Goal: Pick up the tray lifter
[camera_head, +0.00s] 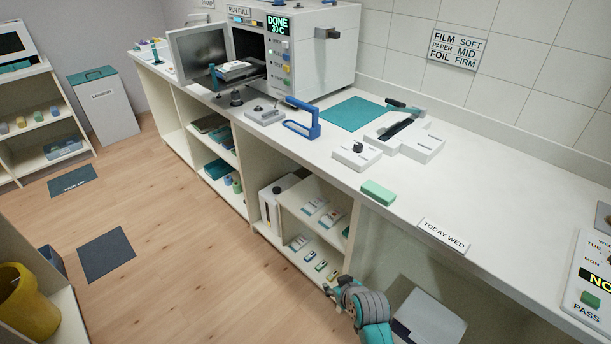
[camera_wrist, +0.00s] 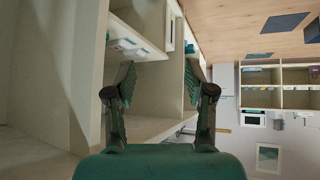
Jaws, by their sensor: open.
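The tray lifter appears to be the blue handled frame (camera_head: 304,119) standing on the white counter (camera_head: 330,104) in the head view. It is near the counter's front edge, in front of the autoclave-like machine. My gripper (camera_head: 329,290) is low in front of the shelves under the counter, well below and to the right of the blue frame. In the wrist view my gripper (camera_wrist: 159,80) is open, with nothing between its fingers. The blue frame does not show in the wrist view.
The machine (camera_head: 300,50) has its door (camera_head: 200,54) open, with a tray (camera_head: 236,70) at its mouth. A grey block (camera_head: 265,115), a knobbed box (camera_head: 357,154) and a teal mat (camera_head: 352,114) are near the blue frame. A green block (camera_head: 378,192) lies at the counter edge.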

